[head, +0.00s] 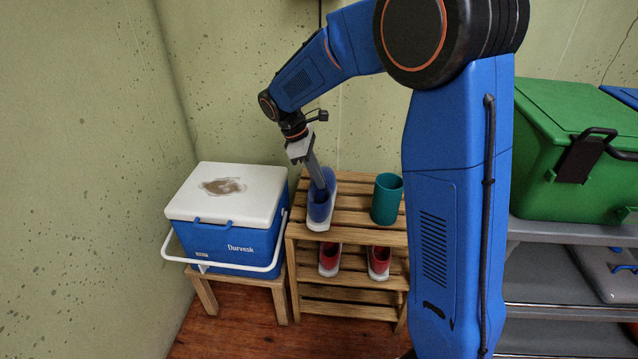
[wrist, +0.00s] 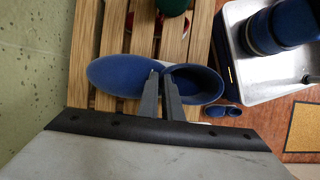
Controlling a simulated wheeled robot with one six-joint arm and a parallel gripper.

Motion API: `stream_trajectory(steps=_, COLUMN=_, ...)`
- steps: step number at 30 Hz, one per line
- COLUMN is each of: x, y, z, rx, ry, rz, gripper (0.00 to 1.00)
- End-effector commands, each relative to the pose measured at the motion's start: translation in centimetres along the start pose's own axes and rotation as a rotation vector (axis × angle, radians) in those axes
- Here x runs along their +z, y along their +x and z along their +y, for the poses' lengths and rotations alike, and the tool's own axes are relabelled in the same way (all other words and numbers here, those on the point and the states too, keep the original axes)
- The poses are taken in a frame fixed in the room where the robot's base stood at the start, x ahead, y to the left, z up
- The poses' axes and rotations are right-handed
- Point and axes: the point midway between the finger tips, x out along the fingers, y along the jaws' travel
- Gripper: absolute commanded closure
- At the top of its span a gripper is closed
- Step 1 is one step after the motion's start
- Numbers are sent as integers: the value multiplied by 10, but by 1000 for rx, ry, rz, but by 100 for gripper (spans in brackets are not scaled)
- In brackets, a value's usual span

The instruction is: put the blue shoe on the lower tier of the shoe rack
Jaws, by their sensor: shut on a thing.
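The blue shoe (head: 320,212), with a pale sole, is at the top of the wooden shoe rack (head: 350,217), near its front left. I cannot tell whether its sole touches the slats. My gripper (head: 321,192) reaches down from above and is shut on the shoe. In the wrist view the fingers (wrist: 161,75) meet at the middle of the blue shoe (wrist: 115,75), by its opening. Below the top, a red shoe (head: 329,260) and a second red shoe (head: 379,263) stand apart on a lower level, with slats bare between them.
A teal cup (head: 386,199) stands on the rack top, right of the shoe. A blue and white cooler (head: 232,240) on a wooden stand is close left. A green box (head: 575,150) sits on grey shelving at right.

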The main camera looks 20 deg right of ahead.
Motion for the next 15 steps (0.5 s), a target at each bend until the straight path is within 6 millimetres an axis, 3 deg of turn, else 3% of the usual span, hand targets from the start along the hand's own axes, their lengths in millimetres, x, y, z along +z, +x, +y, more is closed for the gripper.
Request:
stream_trajectory(steps=4, x=-7, y=17, z=0, rx=-2, ry=-2, rz=-2, gripper=100)
stream_trajectory(steps=15, x=-8, y=20, z=0, rx=-1, ry=-1, rz=-1, gripper=100)
